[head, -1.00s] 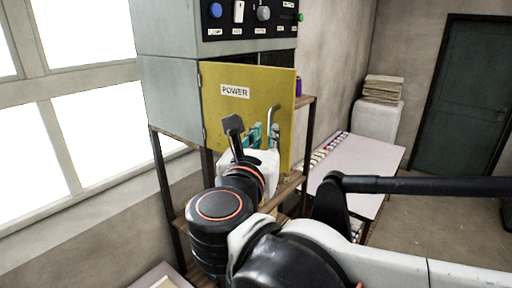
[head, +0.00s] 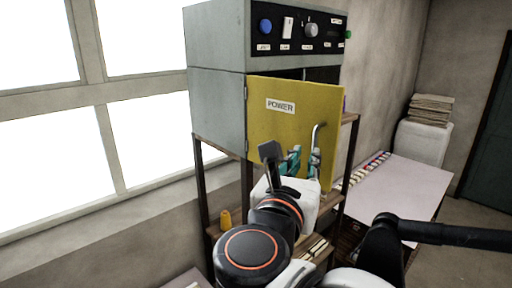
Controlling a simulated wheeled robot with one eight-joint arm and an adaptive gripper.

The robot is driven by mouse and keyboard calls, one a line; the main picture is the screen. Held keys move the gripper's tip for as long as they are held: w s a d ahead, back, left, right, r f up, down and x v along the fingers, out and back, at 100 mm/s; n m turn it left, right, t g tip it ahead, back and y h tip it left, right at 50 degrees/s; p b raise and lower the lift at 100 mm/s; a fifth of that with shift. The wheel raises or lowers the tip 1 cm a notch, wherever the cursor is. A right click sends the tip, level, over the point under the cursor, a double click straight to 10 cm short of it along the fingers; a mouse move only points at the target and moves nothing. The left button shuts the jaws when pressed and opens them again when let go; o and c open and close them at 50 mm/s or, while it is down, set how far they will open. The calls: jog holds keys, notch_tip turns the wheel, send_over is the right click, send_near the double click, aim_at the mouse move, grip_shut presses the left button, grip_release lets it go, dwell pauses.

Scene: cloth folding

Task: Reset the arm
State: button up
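My arm reaches up from the bottom of the head view toward a grey cabinet. My gripper (head: 302,161), with teal fingers, is in front of the lower part of the yellow door labelled POWER, by its curved metal handle (head: 319,132). My wrist partly hides the gripper, so I cannot tell whether its fingers touch the handle or how far apart they are. No cloth can be made out.
The grey cabinet (head: 217,105) stands on a brown shelf frame, with a control panel (head: 300,32) on top. A small orange object (head: 225,218) sits on the lower shelf. A pale table (head: 405,185) and a white bin with stacked cloth-like sheets (head: 431,108) are to the right. Windows line the left.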

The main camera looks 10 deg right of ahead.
jog(key=w+a+f+n+y+b, duration=0.1)
jog(key=a+f+n+y+b, duration=0.2)
jog(key=f+n+y+b, duration=0.5)
jog(key=w+a+f+n+t+y+b, duration=0.1)
jog(key=a+f+n+b, duration=0.35)
jog(key=n, duration=0.75)
jog(key=w+a+f+n+y+b, duration=0.1)
jog(key=a+f+n+y+b, duration=0.1)
jog(key=f+n+y+b, duration=0.5)
jog(key=s+d+f+n+g+h+b, duration=0.2)
jog(key=s+d+f+n+g+b, duration=0.1)
jog(key=f, duration=0.8)
jog(key=s+d+f+n+g+h+b, duration=0.2)
jog(key=s+d+f+n+g+b, duration=0.1)
jog(key=f, duration=0.9)
jog(key=s+d+f+n+g+h+b, duration=0.3)
jog(key=d+f+n+b, duration=0.3)
jog(key=f, duration=0.6)
jog(key=s+d+n, duration=0.1)
jog(key=d+n, duration=0.1)
jog(key=shift+s+f+n+g, duration=0.25)
jog(key=shift+s+n+g, duration=0.1)
jog(key=shift+n+g, duration=0.05)
